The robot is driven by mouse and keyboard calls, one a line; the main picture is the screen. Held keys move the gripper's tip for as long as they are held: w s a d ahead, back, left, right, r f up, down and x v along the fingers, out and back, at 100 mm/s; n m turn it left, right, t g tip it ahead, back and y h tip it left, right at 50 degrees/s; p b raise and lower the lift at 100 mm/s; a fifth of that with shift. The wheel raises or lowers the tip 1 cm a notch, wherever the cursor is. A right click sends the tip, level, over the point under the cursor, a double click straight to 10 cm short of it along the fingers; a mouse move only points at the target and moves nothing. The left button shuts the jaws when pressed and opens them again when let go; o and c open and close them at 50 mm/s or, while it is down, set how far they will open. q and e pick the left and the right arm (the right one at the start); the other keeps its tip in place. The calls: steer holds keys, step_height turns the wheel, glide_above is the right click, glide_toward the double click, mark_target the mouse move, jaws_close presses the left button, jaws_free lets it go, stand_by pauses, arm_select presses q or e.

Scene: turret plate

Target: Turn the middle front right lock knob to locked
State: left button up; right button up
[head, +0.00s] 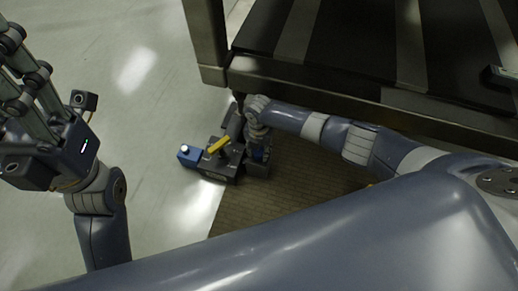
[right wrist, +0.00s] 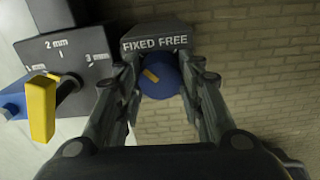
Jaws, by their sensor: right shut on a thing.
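The lock knob (right wrist: 161,84) is round and blue with a yellow mark, seen in the right wrist view below a dark block (right wrist: 158,33) lettered "FIXED FREE". Its yellow mark lies left of centre and slants toward the upper left, on the FIXED side. My right gripper (right wrist: 164,88) has a finger on each side of the knob and is shut on it. In the head view my right gripper (head: 257,135) reaches down to the dark device and hides most of the knob. My left gripper (head: 22,80) is at the upper left, far from the device; its fingertips are not clear.
Beside the knob stands a grey block (right wrist: 75,55) with a millimetre scale and a yellow lever (right wrist: 41,108). The lever also shows in the head view (head: 218,145), near a blue part (head: 188,156). A dark slatted frame (head: 330,75) overhangs the right arm. The left floor is open.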

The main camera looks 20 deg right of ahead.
steer(key=shift+s+n, duration=0.15)
steer(key=shift+n, duration=0.25)
steer(key=o, duration=1.1)
